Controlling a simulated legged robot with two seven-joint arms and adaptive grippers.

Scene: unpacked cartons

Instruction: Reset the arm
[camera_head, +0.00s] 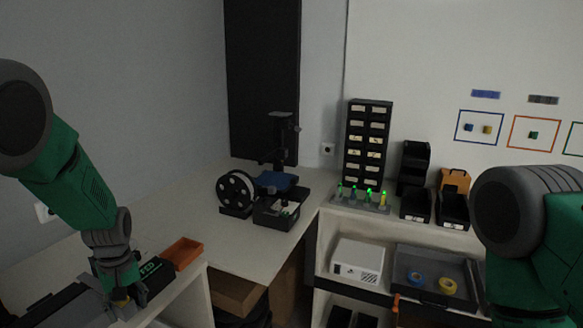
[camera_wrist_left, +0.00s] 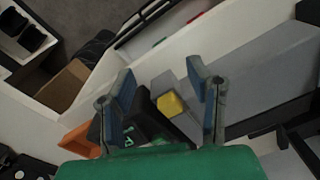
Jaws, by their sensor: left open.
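My left arm comes in from the left, and my left gripper (camera_head: 122,298) points down over the counter at the lower left. In the left wrist view the left gripper (camera_wrist_left: 162,92) has its two fingers wide apart. A small yellow piece (camera_wrist_left: 170,104) shows between the fingers, on or beside a dark item with green lettering (camera_wrist_left: 140,125). I cannot tell how far below the fingertips the yellow piece is. The right arm shows at the right edge of the head view, but its gripper is out of frame.
An orange tray (camera_head: 182,252) lies near the left gripper. A black printer-like machine with a spool (camera_head: 237,190) stands on the corner counter. A drawer cabinet (camera_head: 366,145), black bins (camera_head: 416,203) and a white box (camera_head: 357,260) are at the right. The counter between is clear.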

